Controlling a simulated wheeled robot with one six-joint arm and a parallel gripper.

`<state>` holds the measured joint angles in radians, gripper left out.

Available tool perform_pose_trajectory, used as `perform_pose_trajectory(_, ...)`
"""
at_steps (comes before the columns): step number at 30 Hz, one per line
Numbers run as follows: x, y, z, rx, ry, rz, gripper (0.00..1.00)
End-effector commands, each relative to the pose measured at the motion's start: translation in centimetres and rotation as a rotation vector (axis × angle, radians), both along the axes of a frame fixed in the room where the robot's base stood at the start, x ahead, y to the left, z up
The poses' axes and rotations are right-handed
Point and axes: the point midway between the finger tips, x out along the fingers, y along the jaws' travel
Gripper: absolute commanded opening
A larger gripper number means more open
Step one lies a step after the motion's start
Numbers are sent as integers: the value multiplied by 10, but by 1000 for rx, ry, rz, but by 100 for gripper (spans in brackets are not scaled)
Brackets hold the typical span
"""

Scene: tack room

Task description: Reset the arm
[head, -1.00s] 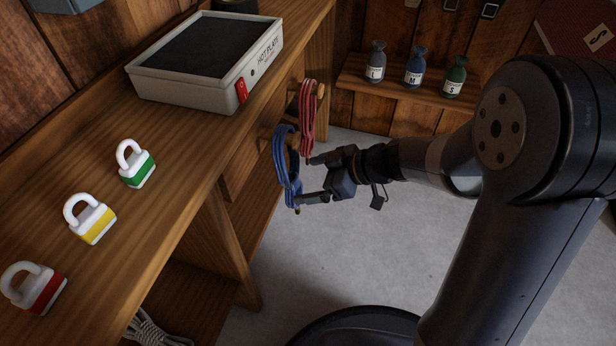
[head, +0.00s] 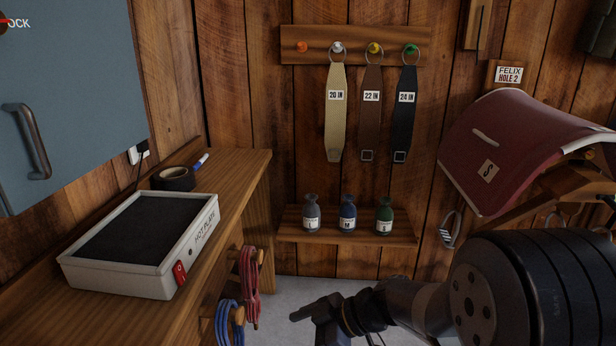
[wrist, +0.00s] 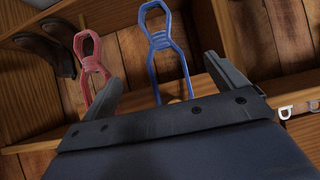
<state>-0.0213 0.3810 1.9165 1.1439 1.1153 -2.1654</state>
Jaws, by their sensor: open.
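My gripper (head: 308,314) shows at the bottom of the head view, partly cut off by the frame edge. In the wrist view my gripper (wrist: 166,86) has its two fingers wide apart with nothing held between them. A blue rope coil (head: 229,322) hangs on a wooden peg at the bench's end, left of my gripper with a gap in the picture. It also shows in the wrist view (wrist: 160,41), hanging beyond the fingers. A red rope coil (head: 249,272) hangs on another peg beside it, and it shows in the wrist view (wrist: 90,60).
A hot plate (head: 140,280) with a red switch stands on the wooden bench (head: 243,172), near a black roll (head: 174,178). Several straps hang from a wall rack (head: 300,45). Three small bottles stand on a low shelf (head: 405,240). A red saddle pad (head: 520,150) is at right.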

Motion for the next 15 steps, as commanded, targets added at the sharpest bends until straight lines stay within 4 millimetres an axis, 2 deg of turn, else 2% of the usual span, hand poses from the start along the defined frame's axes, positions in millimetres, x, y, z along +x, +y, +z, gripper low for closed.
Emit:
perform_pose_trajectory(5, 1, 13, -11, -1, 1, 4, 92)
perform_pose_trajectory(15, 4, 67, -49, 0, 1, 5, 92)
